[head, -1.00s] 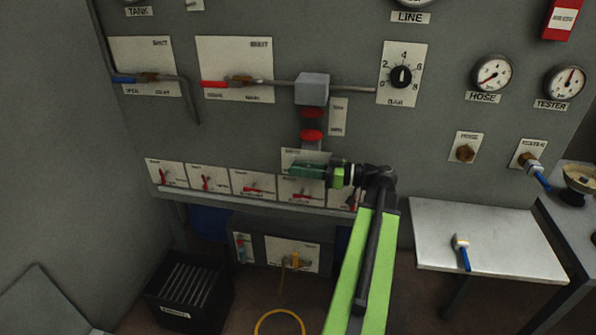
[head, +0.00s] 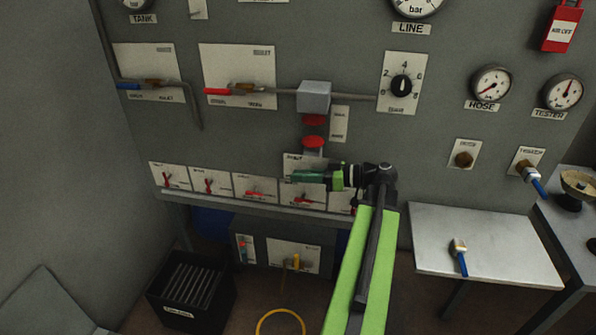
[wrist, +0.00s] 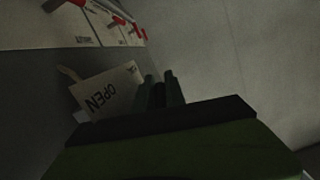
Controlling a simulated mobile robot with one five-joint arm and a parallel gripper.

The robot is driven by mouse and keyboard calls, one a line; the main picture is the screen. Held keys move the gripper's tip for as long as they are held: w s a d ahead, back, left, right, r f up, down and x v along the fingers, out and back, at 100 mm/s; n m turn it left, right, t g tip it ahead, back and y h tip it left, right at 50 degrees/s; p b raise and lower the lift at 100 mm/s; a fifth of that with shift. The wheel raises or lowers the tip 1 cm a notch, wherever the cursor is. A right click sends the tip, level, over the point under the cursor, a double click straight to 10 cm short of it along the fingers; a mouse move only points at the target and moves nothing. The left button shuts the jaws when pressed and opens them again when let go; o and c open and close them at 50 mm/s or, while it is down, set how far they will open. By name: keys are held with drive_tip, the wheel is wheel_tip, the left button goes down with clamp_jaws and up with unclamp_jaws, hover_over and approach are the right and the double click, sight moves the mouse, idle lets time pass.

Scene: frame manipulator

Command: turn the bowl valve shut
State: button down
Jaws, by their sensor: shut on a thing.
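My gripper (head: 296,176) is in front of the panel, reaching left just below the red bowl assembly (head: 313,141). Its two fingers (wrist: 160,92) are close together in the wrist view, shut on the bowl valve's handle. The handle itself is hidden by the fingers, so its angle cannot be told. The valve's white plate (head: 294,160) shows behind and above the jaws.
A row of small plates with red handles (head: 255,188) runs behind and beside my gripper, above a ledge. A grey block (head: 314,97) and pipe are above. A metal table (head: 490,235) with a blue-handled tool (head: 460,258) stands at right. A black crate (head: 190,290) is on the floor.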

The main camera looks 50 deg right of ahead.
drive_tip(key=g+p, duration=0.1)
drive_tip(key=p, duration=0.1)
drive_tip(key=g+h+p, duration=0.1)
drive_tip(key=p, duration=0.2)
drive_tip(key=shift+s+d+r+g+h, duration=0.1)
drive_tip(key=shift+s+r+g+h, duration=0.05)
drive_tip(key=shift+g+h, duration=0.15)
drive_tip(key=shift+f+g+h+p, duration=0.3)
drive_tip(key=shift+g+p, duration=0.1)
drive_tip(key=shift+p, duration=0.3)
drive_tip(key=shift+f, duration=0.1)
drive_tip(key=c, duration=1.7)
unclamp_jaws()
drive_tip(key=shift+s, duration=0.15)
drive_tip(key=p+v, duration=0.8)
drive_tip(key=v, duration=0.9)
drive_tip(key=shift+d+r+p, duration=0.1)
drive_tip(key=shift+r+p, duration=0.15)
drive_tip(key=shift+p, duration=0.15)
